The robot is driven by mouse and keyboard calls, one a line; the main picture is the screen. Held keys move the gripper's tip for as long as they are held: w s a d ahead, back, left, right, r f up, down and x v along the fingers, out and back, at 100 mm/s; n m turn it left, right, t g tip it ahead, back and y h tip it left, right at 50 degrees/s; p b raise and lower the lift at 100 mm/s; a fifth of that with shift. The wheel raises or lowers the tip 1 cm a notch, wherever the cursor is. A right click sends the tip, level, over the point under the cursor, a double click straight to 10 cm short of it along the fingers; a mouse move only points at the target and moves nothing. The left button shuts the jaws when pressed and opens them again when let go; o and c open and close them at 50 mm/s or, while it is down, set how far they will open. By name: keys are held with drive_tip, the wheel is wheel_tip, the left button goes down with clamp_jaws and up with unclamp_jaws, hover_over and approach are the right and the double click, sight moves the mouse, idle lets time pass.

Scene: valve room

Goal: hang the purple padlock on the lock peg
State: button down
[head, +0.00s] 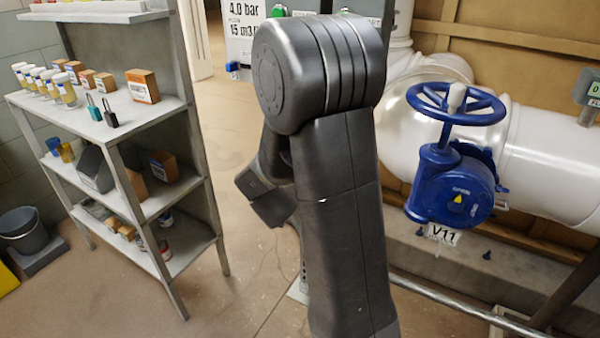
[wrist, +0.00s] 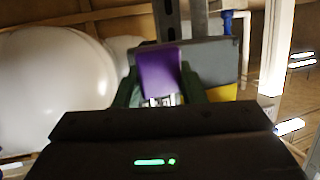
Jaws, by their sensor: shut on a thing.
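The purple padlock (wrist: 159,72) shows in the wrist view, with its purple body up and metallic parts at its lower edge. My gripper (wrist: 157,90) is shut on it, with a dark green finger on each side. My arm blocks the head view of the gripper and padlock. I cannot make out the lock peg for certain in either view. A small blue item (head: 232,67) is at the lower left of the grey gauge panel, and a blue item (wrist: 228,21) also shows beyond the padlock in the wrist view.
A grey shelf unit (head: 150,108) at left holds a teal padlock (head: 94,112), a black padlock (head: 110,118), bottles and boxes. A blue valve with a handwheel (head: 455,103) sits on the white pipe (head: 545,150) at right. Floor (head: 225,150) is clear between shelf and arm.

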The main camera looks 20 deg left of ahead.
drive_tip(key=shift+w, duration=0.2)
drive_tip(key=shift+w+d, duration=0.1)
drive_tip(key=shift+w, duration=0.45)
drive_tip(key=shift+w+f, duration=0.1)
drive_tip(key=shift+f, duration=0.15)
drive_tip(key=shift+w+f, duration=0.2)
drive_tip(key=shift+w+f, duration=0.1)
drive_tip(key=shift+f, duration=0.15)
idle(1.1)
drive_tip(key=c, duration=0.8)
unclamp_jaws()
drive_tip(key=shift+c, duration=0.2)
